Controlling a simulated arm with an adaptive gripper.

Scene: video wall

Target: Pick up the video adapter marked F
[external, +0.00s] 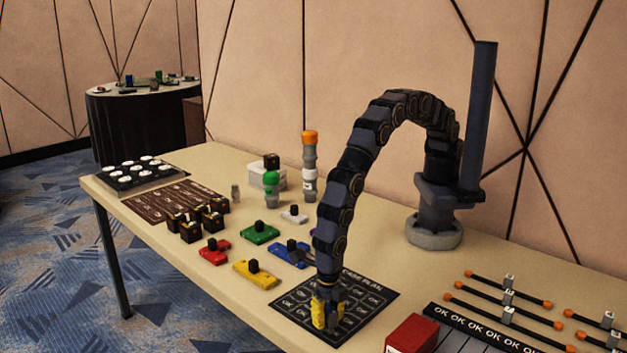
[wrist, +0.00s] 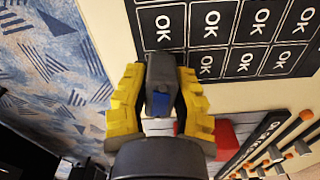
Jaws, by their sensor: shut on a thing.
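My gripper (external: 327,312) is low over the black mat with OK cells (external: 365,314) near the table's front edge. In the wrist view its yellow fingers (wrist: 160,92) are shut on a dark grey block (wrist: 160,72) with a blue patch. I can read no letter on the block, so I cannot tell whether it is the adapter marked F. In the external view the fingers hide most of it. The mat's cells also show in the wrist view (wrist: 232,62). I cannot tell whether the block touches the mat.
Yellow (external: 255,274), red (external: 215,253), green (external: 260,234) and blue (external: 290,252) pieces with black knobs lie left of my gripper. Several dark boxes (external: 190,229) stand farther left. A red box (external: 412,334) and orange-tipped rods (external: 505,294) are at the right.

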